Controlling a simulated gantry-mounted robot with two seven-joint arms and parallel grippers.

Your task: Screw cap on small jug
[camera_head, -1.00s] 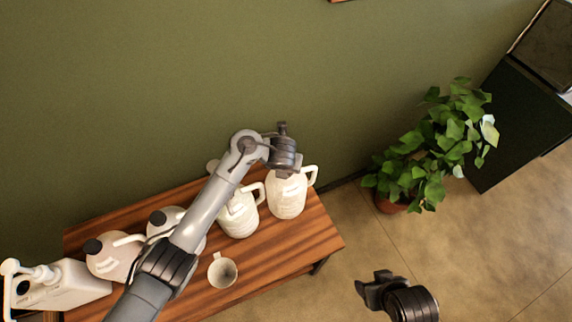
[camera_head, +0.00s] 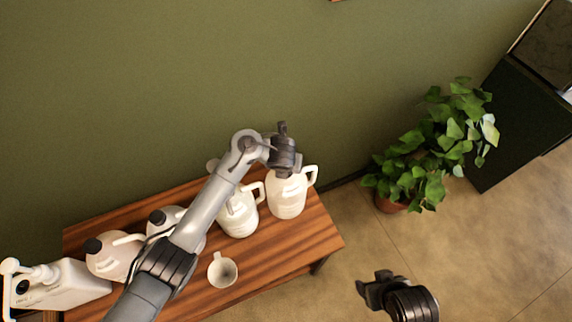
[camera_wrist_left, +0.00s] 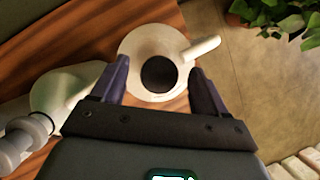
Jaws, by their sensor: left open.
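A whitish jug (camera_head: 287,200) with a side handle stands at the right end of the wooden bench. My left gripper (camera_head: 287,172) is right over its top and hides it in the head view. In the left wrist view the jug (camera_wrist_left: 133,50) is seen from above, with a dark round cap (camera_wrist_left: 159,74) at its neck. The open fingers of my left gripper (camera_wrist_left: 158,70) are on either side of the cap, apart from it. Whether the cap is threaded on cannot be told. My right gripper (camera_head: 374,286) is off the bench at lower right; its jaws are unclear.
Another whitish jug (camera_head: 240,216) stands just left. Jugs with dark caps (camera_head: 93,246) and a white pump container (camera_head: 75,283) are farther left, partly behind my arm. A small white cup (camera_head: 222,271) is near the front edge. A potted plant (camera_head: 440,140) stands right of the bench (camera_head: 300,245).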

